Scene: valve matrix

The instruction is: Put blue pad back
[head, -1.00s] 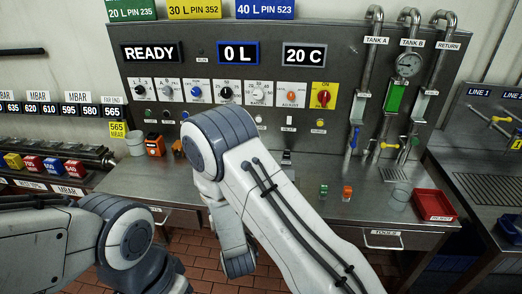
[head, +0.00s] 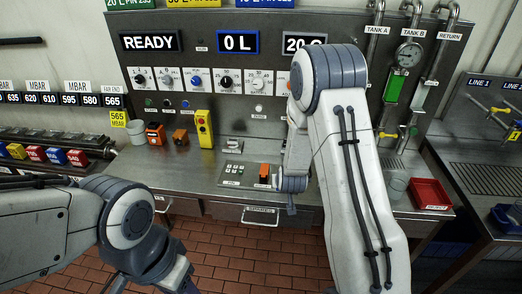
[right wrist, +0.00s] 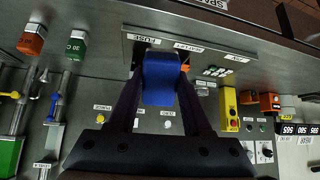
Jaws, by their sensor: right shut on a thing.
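The blue pad (right wrist: 160,80) shows in the right wrist view as a block between the two dark fingers of my right gripper (right wrist: 161,84). The gripper is shut on it. The pad is in front of a plate with a FUSE label and an OUTLET label (right wrist: 188,47); I cannot tell whether it touches the plate. In the head view my right arm hides the pad and most of the gripper. My left arm is at the lower left of the head view, and its gripper is not in view.
A yellow control box (head: 204,129) stands behind the keypad. A red tray (head: 430,193) is at the right. The bench front left of the keypad is clear.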

